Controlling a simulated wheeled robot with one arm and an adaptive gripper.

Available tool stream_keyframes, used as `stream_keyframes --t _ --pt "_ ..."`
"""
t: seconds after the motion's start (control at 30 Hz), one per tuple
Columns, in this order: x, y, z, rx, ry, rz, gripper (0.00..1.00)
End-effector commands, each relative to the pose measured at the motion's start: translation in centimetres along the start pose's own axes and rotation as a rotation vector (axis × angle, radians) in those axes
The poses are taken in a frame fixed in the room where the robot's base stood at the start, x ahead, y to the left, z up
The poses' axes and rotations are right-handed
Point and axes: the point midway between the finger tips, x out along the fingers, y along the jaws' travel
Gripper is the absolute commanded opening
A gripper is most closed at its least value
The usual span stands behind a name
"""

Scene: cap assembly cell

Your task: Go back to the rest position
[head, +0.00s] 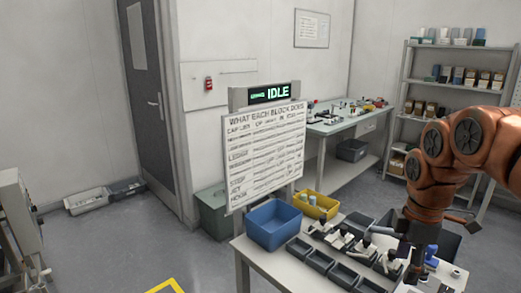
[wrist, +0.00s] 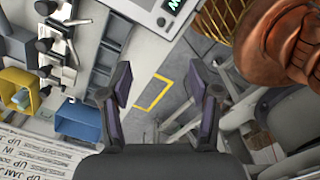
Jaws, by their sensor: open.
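My gripper (wrist: 160,88) is open and empty in the wrist view, with its two dark fingers spread apart and grey floor showing between them. In the head view my orange arm comes in from the right and bends down over the right part of the white table (head: 262,268). The gripper end is dark there and hard to make out against the parts on the table. No object is seen held.
A blue bin (head: 273,225) and a yellow bin (head: 317,205) stand at the table's back, with several dark trays (head: 318,261) and fixtures in front. A sign board (head: 264,150) and an IDLE display (head: 270,93) stand behind.

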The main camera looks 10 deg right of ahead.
Motion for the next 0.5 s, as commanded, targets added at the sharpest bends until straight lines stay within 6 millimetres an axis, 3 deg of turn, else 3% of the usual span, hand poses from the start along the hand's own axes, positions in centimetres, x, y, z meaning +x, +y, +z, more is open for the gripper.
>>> stream_keyframes --t 0.1,0.2,0.33,0.5 --pt "-1.1 -3.5 -4.3 0.112 -0.012 -0.009 0.62" --pt "-0.9 -6.8 -6.9 0.237 -0.026 -0.027 0.62" --pt "-0.3 -11.2 -9.3 0.427 -0.045 -0.05 0.62" --pt "1.1 -17.0 -10.7 0.721 -0.086 -0.081 0.62"
